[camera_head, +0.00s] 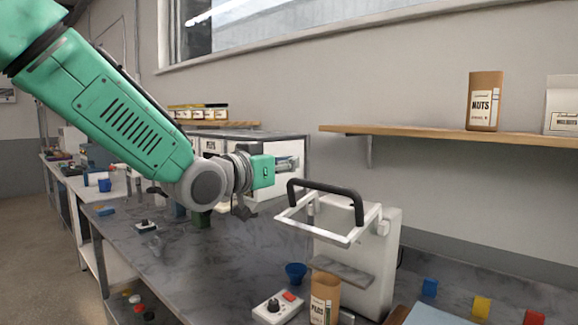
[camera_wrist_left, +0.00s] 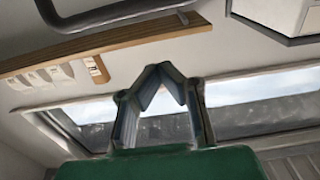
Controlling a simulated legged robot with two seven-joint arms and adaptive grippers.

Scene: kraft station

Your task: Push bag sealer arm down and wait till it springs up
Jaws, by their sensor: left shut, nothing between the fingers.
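The bag sealer (camera_head: 375,240) is a white upright unit on the dark bench. Its arm, a white frame with a black padded handle (camera_head: 325,187), is raised and sticks out toward the left. My left gripper (camera_head: 291,163) is shut and empty, just left of and slightly above the handle, and looks apart from it. In the left wrist view the fingers (camera_wrist_left: 165,72) come together at their tips, and the dark bar of the sealer handle (camera_wrist_left: 118,18) crosses the top left. My right gripper is in neither view.
A small kraft bag (camera_head: 324,297) stands in front of the sealer, near a blue cup (camera_head: 296,272) and a white control box (camera_head: 277,307). A wooden shelf (camera_head: 440,135) with a nuts bag (camera_head: 485,101) is on the wall. Bench space left of the sealer is mostly clear.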

